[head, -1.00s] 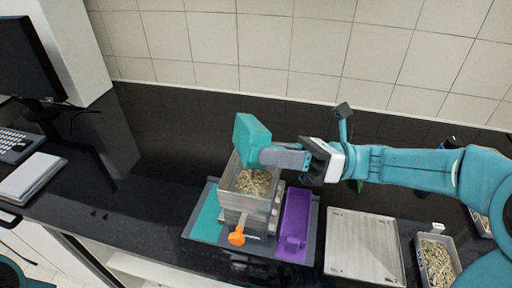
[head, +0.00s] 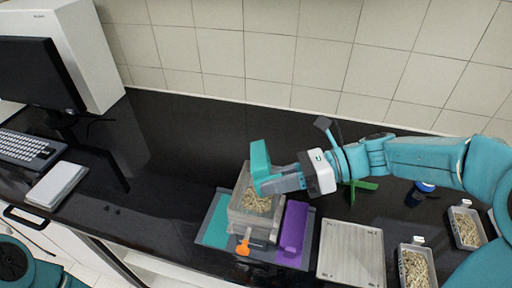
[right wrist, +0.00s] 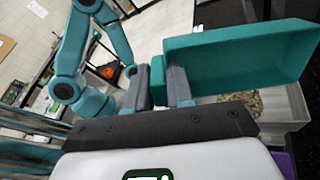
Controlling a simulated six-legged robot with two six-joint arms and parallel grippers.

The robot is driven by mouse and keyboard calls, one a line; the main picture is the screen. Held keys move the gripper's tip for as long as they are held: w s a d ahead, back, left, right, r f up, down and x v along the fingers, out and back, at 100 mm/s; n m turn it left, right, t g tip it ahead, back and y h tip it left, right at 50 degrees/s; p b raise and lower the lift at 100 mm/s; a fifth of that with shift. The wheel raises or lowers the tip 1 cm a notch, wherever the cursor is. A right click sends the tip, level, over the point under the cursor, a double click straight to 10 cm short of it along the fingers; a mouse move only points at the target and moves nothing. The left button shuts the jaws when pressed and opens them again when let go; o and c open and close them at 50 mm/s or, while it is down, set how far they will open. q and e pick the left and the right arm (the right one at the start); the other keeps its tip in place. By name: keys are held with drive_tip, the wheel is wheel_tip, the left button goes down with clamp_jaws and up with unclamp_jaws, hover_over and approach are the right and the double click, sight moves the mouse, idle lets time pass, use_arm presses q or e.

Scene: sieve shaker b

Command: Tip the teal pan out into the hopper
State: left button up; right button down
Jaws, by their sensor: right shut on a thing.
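My right gripper (head: 283,182) is shut on the teal pan (head: 260,162), held at its right side. The pan is steeply tilted, nearly on edge, above the hopper (head: 238,216), a pale, open box. Light grains (head: 257,201) lie inside the hopper. In the right wrist view, the gripper's fingers (right wrist: 161,88) close on the pan's tab, and the broad pan (right wrist: 240,55) stands over the hopper (right wrist: 294,105). I see no grains on the pan's visible faces; its inside is partly hidden. My left gripper does not show clearly; only parts of that arm are visible.
A purple tray (head: 293,228) stands right of the hopper, then a pale metal plate (head: 350,252). Grain containers (head: 414,266) (head: 467,228) stand farther right.

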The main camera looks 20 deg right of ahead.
drive_tip(key=shift+a+r+h, duration=0.1)
drive_tip(key=shift+r+h, duration=0.4)
drive_tip(key=shift+h, duration=0.2)
drive_tip(key=shift+g+h, duration=0.4)
drive_tip(key=shift+h, duration=0.4)
drive_tip(key=h, duration=0.2)
drive_tip(key=shift+a+r+h, duration=0.1)
drive_tip(key=shift+r+h, duration=0.2)
drive_tip(key=shift+r, duration=0.05)
drive_tip(key=h, duration=0.2)
drive_tip(key=g+h, duration=0.1)
drive_tip(key=h, duration=0.1)
drive_tip(key=shift+w+r, duration=0.15)
drive_tip(key=shift+r, duration=0.2)
drive_tip(key=h, duration=0.2)
drive_tip(key=r+g+h, duration=0.1)
drive_tip(key=h, duration=0.1)
drive_tip(key=shift+s, duration=0.2)
drive_tip(key=shift+w+r+h, duration=0.1)
drive_tip(key=shift+w+h, duration=0.05)
drive_tip(key=shift+h, duration=0.45)
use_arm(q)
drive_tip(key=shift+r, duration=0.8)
use_arm(e)
drive_tip(key=shift+d, duration=0.3)
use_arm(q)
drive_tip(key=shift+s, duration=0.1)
use_arm(e)
drive_tip(key=shift+a, duration=0.2)
